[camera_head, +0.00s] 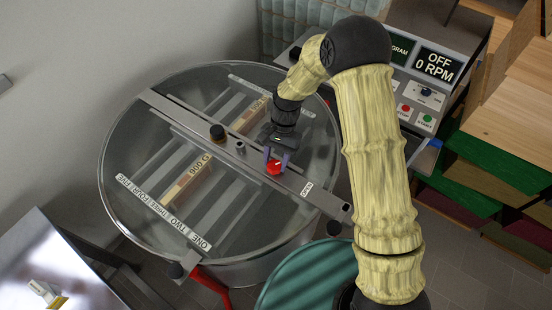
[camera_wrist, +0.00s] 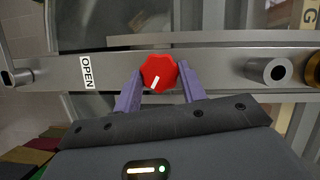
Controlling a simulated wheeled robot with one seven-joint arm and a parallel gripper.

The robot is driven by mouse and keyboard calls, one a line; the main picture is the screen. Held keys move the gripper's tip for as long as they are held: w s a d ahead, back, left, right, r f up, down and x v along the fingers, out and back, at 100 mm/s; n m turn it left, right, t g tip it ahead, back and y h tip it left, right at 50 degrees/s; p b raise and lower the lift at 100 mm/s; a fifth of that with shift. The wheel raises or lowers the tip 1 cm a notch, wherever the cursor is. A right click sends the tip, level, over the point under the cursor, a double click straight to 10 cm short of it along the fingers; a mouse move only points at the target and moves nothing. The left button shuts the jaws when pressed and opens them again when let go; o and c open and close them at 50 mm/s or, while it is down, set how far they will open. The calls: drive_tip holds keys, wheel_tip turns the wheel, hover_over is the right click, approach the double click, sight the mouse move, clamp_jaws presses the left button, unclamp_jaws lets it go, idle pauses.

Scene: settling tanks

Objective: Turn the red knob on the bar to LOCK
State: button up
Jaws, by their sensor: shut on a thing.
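The red knob (camera_head: 275,167) sits on the grey metal bar (camera_head: 326,201) across the round tank. In the wrist view the red knob (camera_wrist: 160,68) is lobed, and its white pointer line points down and slightly left. The white OPEN label (camera_wrist: 87,72) is on the bar (camera_wrist: 48,72) to the left of the knob; the OPEN label also shows in the head view (camera_head: 307,189). No LOCK label is readable in either view. My gripper (camera_head: 277,157) has its purple fingers shut on the knob, one on each side, also in the wrist view (camera_wrist: 160,76).
The tank (camera_head: 104,180) has a numbered label strip (camera_head: 160,212) inside. A control panel (camera_head: 425,90) reading OFF, 0 RPM stands at the back right.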

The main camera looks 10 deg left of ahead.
drive_tip(key=n, duration=0.2)
drive_tip(key=n+h, duration=0.2)
drive_tip(key=n, duration=0.1)
drive_tip(key=shift+w+a+n, duration=0.1)
drive_tip(key=shift+a+n, duration=0.2)
drive_tip(key=shift+r, duration=0.1)
drive_tip(key=o, duration=1)
drive_tip(key=b+v, duration=0.3)
drive_tip(key=v, duration=1.4)
drive_tip(key=shift+a+r+b, duration=0.15)
drive_tip(key=shift+a+b, duration=0.05)
drive_tip(key=shift+b, duration=0.1)
